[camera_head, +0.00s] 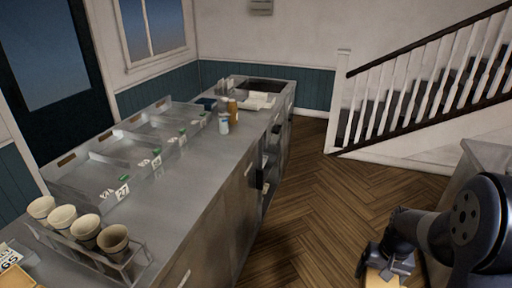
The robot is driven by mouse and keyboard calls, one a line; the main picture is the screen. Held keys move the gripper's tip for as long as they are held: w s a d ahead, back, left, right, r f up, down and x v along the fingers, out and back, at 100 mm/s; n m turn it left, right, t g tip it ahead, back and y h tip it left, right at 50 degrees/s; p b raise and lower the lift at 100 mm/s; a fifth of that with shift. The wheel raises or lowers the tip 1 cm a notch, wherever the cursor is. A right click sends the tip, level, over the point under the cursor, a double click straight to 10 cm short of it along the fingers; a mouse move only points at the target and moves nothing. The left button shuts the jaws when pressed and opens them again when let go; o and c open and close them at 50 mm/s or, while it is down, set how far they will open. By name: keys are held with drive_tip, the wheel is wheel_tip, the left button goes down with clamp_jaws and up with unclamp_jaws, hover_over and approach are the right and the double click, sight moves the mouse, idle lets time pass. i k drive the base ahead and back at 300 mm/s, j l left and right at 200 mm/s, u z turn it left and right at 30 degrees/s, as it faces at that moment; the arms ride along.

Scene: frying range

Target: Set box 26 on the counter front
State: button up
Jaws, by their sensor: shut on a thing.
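My gripper (388,266) is at the lower right, over the floor and to the right of the steel counter (210,180). It is shut on a tan box (380,280), which is cut off by the bottom edge of the picture. No number shows on the box, so I cannot tell whether it is box 26. The counter's front edge runs from the bottom middle up toward the back.
Several cups (113,241) stand in a rack at the counter's near end. Steel trays (90,178) with numbered tags line the wall side. Bottles (224,122) stand farther back. The counter's middle strip is clear. Stairs (430,90) rise at the right.

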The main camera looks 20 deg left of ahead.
sight(212, 163)
drive_tip(key=i+l+u, duration=0.1)
drive_tip(key=i, duration=1.3)
drive_tip(key=i+u, duration=0.1)
drive_tip(key=u, duration=0.85)
drive_tip(key=i+l+u, duration=0.1)
drive_tip(key=u, duration=0.35)
